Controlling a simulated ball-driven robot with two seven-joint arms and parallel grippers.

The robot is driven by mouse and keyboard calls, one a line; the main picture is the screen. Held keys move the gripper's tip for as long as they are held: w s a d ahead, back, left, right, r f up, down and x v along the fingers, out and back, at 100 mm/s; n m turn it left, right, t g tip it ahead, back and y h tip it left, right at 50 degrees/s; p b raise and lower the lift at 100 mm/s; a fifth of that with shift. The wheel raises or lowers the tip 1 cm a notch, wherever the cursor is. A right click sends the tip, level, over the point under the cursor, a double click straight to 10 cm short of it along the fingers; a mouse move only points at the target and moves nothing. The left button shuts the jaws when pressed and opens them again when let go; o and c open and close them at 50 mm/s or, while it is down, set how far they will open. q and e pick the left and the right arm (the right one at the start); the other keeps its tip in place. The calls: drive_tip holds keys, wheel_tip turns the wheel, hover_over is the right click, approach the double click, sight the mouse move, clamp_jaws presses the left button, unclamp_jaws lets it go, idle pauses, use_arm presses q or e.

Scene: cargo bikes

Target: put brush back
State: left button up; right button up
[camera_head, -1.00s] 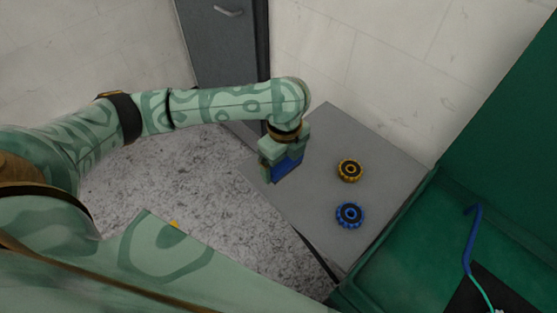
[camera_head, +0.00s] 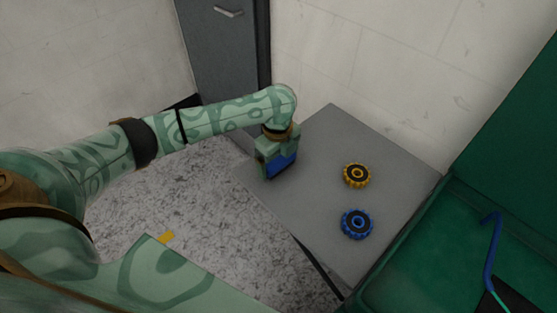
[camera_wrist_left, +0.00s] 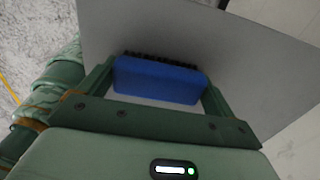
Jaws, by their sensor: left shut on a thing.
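The brush has a blue block body (camera_wrist_left: 160,80) and dark bristles along its far side in the left wrist view. My left gripper (camera_wrist_left: 158,82) is shut on it, one finger at each end of the blue body. In the head view the left gripper (camera_head: 275,165) and the blue brush (camera_head: 281,164) are at the left edge of the grey table top (camera_head: 325,135). I cannot tell whether the brush touches the table. My right gripper is not in view.
A green cargo box (camera_head: 400,270) with a blue bent tool (camera_head: 491,250) stands at the right. A grey cabinet (camera_head: 225,50) stands behind. The table's middle is clear.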

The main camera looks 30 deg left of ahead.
sight(278, 158)
use_arm(q)
drive_tip(key=o, duration=0.7)
drive_tip(key=shift+f, duration=0.15)
drive_tip(key=shift+o, duration=0.2)
wheel_tip(278, 158, up, 12)
drive_tip(key=p, duration=0.5)
drive_tip(key=shift+r, duration=0.25)
